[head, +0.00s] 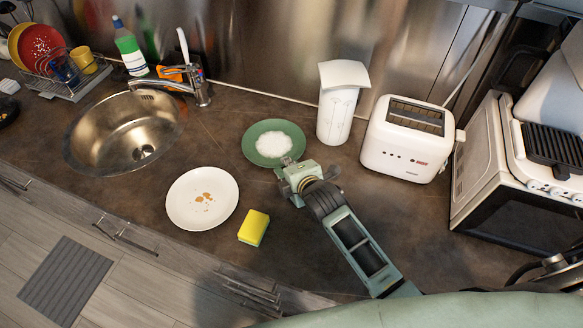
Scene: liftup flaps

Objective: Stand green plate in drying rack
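The green plate (273,125) lies flat on the dark counter, with a white patch, perhaps foam, over its middle. My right gripper (287,163) is at the plate's lower right edge, its arm coming from the lower right. Its fingers are small and partly hidden, so I cannot tell whether they are open or touch the plate. The drying rack (72,93) stands at the far left beyond the sink. It holds a red plate (40,45), a yellow plate and blue and yellow cups (84,60). My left gripper is not in view.
A white plate (185,205) with brown crumbs and a yellow sponge (254,227) lie in front. The sink (105,135) and faucet (203,88) are between plate and rack. A paper roll (337,115), toaster (405,145) and oven (510,190) stand right.

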